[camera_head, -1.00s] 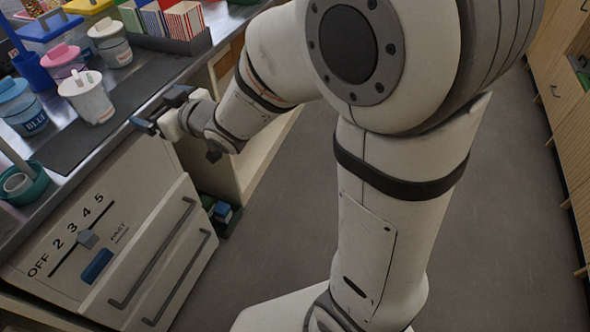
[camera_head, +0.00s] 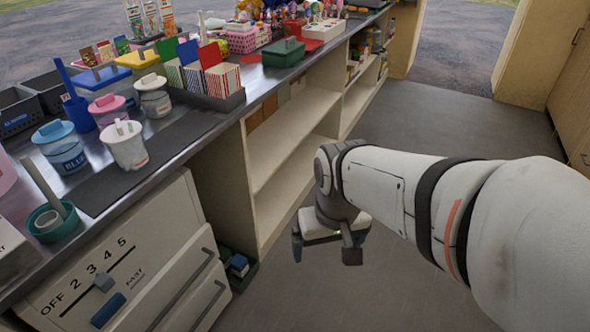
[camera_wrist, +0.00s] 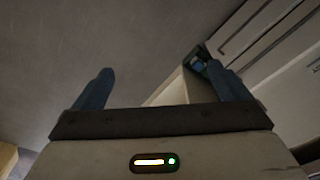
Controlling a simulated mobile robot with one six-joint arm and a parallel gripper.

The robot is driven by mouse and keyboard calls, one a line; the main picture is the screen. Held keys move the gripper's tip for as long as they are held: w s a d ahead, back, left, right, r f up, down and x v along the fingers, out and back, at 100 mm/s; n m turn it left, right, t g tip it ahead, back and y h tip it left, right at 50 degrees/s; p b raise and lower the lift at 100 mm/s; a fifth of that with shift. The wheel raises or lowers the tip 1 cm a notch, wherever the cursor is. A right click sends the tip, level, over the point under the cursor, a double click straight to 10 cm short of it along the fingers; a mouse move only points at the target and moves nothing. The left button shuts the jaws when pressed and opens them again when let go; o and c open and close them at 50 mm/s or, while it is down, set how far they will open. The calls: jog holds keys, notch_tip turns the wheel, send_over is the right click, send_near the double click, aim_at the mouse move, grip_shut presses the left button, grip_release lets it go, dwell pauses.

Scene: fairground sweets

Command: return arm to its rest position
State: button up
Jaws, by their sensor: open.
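My gripper (camera_head: 325,250) hangs low over the grey floor, in front of the open shelves under the counter. Its two fingers are spread apart, with nothing between them. In the wrist view my gripper (camera_wrist: 165,88) also shows open and empty, with bare floor beyond the left finger and cabinet fronts beyond the right one. My arm reaches in from the right of the head view and bends down at the wrist.
The counter (camera_head: 170,135) on the left holds tubs, a striped bag rack (camera_head: 205,85) and a green box (camera_head: 283,52). Below are a white drawer unit (camera_head: 150,270), a small bin (camera_head: 240,268) and open shelves (camera_head: 290,145). The floor (camera_head: 450,115) behind is clear.

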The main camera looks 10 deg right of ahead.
notch_tip(320, 180, up, 23)
jog(key=t+p, duration=0.1)
jog(key=p, duration=1.9)
jog(key=shift+f, duration=0.2)
jog(key=shift+w, duration=0.1)
